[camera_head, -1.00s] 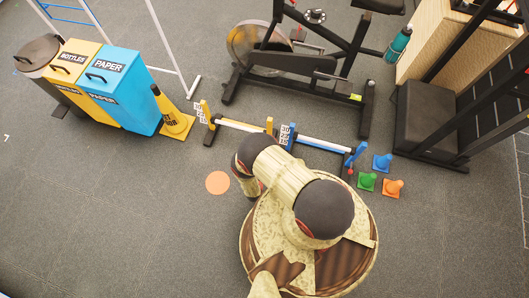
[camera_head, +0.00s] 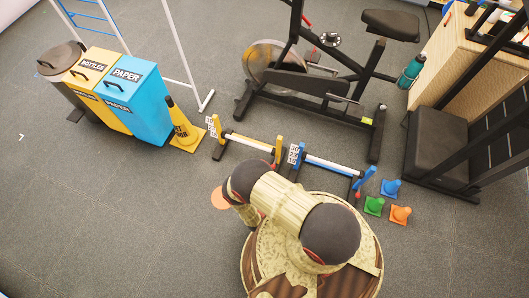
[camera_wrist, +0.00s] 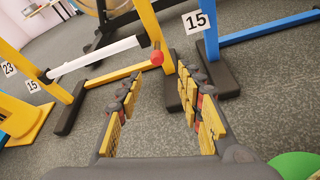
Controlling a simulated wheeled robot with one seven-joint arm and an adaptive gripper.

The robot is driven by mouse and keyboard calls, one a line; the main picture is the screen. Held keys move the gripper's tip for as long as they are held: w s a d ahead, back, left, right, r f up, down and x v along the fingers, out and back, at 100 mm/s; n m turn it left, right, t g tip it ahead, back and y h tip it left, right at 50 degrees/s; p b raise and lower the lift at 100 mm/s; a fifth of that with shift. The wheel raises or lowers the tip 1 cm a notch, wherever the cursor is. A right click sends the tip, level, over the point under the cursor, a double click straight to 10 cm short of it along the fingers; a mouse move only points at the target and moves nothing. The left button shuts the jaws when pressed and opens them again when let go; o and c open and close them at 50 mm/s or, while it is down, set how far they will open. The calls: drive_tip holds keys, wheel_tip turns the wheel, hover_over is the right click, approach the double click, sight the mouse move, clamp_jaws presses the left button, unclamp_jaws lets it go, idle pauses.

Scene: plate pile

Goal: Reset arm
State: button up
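My arm (camera_head: 288,208) is bent above my round base in the lower middle of the head view. My gripper (camera_wrist: 159,78) shows in the wrist view with its two yellow, grey and red fingers well apart and nothing between them. It points toward the floor hurdles. In the head view I cannot make out the fingers.
A yellow hurdle (camera_head: 249,142) and a blue hurdle (camera_head: 330,166) stand just beyond my arm. Small cones, including a green one (camera_head: 374,206), are right of me. An orange disc (camera_head: 217,199) lies left, partly covered. Bins and an exercise bike (camera_head: 310,85) stand farther back.

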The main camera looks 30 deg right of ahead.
drive_tip(key=shift+w, duration=0.1)
